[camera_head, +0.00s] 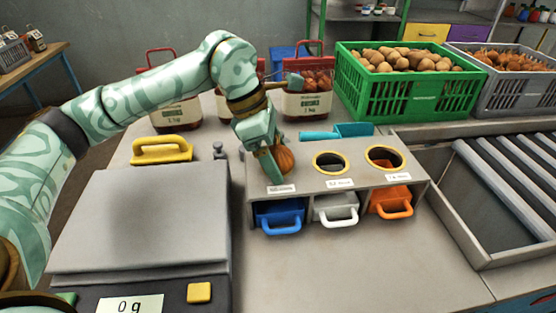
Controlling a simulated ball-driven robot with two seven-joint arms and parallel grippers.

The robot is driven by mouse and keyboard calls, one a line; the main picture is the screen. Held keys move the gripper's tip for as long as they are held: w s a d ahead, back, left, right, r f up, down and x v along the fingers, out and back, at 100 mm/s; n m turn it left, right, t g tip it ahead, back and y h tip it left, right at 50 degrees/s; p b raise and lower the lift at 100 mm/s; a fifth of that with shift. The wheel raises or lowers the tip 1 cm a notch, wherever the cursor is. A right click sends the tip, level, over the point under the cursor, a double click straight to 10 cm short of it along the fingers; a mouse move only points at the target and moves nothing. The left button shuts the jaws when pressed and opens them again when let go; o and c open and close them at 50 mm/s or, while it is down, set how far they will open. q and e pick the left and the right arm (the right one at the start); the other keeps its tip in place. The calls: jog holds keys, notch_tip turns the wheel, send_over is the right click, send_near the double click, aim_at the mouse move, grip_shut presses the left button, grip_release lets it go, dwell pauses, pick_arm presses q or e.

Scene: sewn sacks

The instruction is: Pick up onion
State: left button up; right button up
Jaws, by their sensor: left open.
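An orange-brown onion (286,158) sits at the left hole position on top of the grey sorting stand (344,184). My left gripper (272,164) reaches down to it from above, with its fingers at the onion's left side. The gripper is open. It hides part of the onion and the hole there, so I cannot tell whether a finger touches the onion. My right gripper is not in view.
A scale (142,220) reading 0 g stands at the left front. Behind the stand are a teal scoop (350,129), red-topped onion sacks (307,103) and a green crate (400,98) of potatoes. A roller conveyor (510,180) is at right. Blue, white and orange cups sit under the stand.

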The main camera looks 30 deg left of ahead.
pick_arm(q)
jog(key=c, duration=1.2)
jog(key=shift+r, duration=0.1)
